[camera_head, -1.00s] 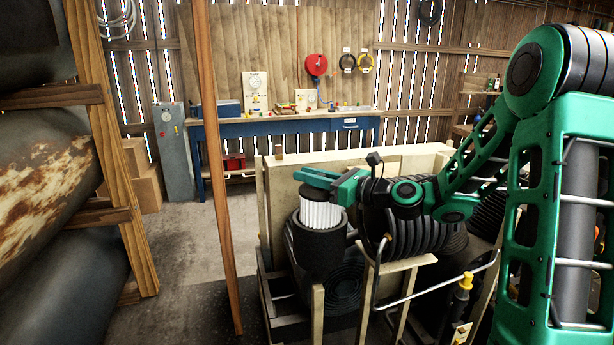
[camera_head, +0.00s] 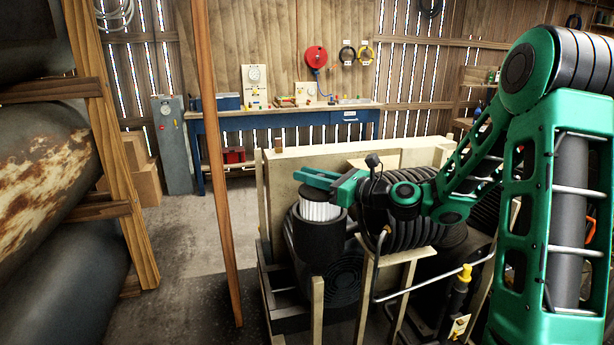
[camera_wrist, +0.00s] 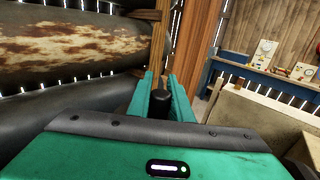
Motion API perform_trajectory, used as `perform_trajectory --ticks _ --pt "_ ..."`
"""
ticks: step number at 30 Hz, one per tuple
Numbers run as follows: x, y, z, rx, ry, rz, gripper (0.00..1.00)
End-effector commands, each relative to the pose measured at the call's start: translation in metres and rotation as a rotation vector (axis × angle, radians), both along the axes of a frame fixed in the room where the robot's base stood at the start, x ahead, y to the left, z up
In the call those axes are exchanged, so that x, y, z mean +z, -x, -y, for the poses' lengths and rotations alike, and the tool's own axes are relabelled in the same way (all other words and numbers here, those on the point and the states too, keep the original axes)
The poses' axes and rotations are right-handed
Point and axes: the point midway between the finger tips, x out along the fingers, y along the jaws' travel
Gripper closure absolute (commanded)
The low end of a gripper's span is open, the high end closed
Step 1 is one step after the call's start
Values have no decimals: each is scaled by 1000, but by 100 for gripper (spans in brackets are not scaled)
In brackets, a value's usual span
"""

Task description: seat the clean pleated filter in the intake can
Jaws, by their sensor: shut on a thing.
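The clean pleated filter (camera_head: 320,211) is white with a dark top cap. It stands upright, partly inside the mouth of the black intake can (camera_head: 320,241); its lower part is hidden by the can wall. My gripper (camera_head: 322,181) reaches in from the right and is shut on the filter's top, just above the can. In the wrist view my gripper's two green fingers (camera_wrist: 161,88) have a dark upright knob (camera_wrist: 161,103) between them; the pleats are hidden there.
The compressor's ribbed cylinder (camera_head: 407,213) and a pale wooden crate wall (camera_head: 330,165) stand close around the can. A wooden post (camera_head: 213,170) rises to the left. A blue workbench (camera_head: 285,127) stands at the back. Rusty tanks (camera_wrist: 60,50) lie far left.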

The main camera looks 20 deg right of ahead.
Motion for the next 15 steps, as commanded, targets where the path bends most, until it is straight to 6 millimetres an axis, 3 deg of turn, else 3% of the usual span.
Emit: perform_trajectory --ticks 15 --pt "-11 0 0 1 -1 1 100"
